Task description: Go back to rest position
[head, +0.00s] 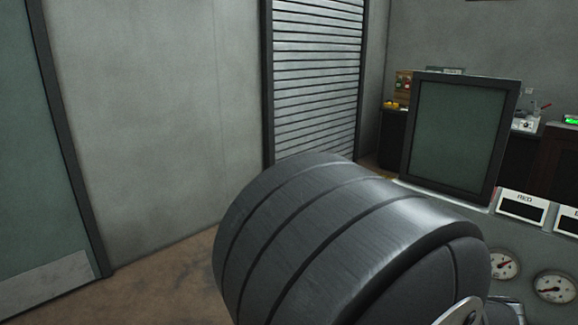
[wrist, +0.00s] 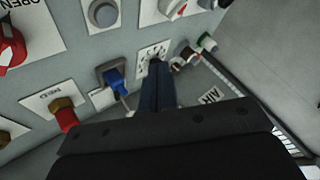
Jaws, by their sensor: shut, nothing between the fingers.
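My gripper (wrist: 157,66) shows in the wrist view, its dark fingers together with nothing between them. The fingertips are in front of a white marked plate (wrist: 146,53) on a grey control panel (wrist: 60,80). I cannot tell whether they touch it. A blue handle (wrist: 116,82) on a dark mount is just left of the fingers. My gripper is not in the head view, where a large grey ribbed part of my arm fills the lower middle.
Red-tipped (wrist: 66,118) and red (wrist: 10,52) knobs stick out at left, a grey button (wrist: 103,13) above, and small connectors (wrist: 186,56) at right. The head view shows a dark framed screen (head: 456,135), gauges (head: 553,287), a shutter (head: 317,80) and open floor (head: 160,275) at left.

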